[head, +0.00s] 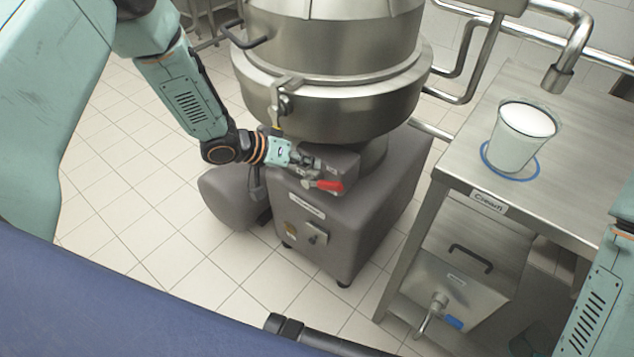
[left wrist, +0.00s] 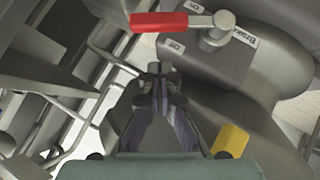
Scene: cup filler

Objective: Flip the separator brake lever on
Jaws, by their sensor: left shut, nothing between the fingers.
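The separator brake lever (head: 328,185) has a red handle and sits on the grey separator base (head: 375,220), below the steel bowl. In the left wrist view the red handle (left wrist: 160,21) points left from its grey pivot, between two small labels whose words I cannot read surely. A "Brake" label is beside the pivot. My left gripper (head: 312,168) is shut and empty, close to the lever in the head view. In the left wrist view its fingertips (left wrist: 160,72) are below the handle, with a visible gap in the picture. My right gripper is out of view; only part of that arm shows.
A steel table (head: 460,160) stands to the right, with a white-filled cup (head: 522,135) inside a blue ring and a "Cream" label. A steel container (head: 455,285) with a tap is below it. The steel bowl (head: 335,105) overhangs the lever area. Tiled floor is clear at left.

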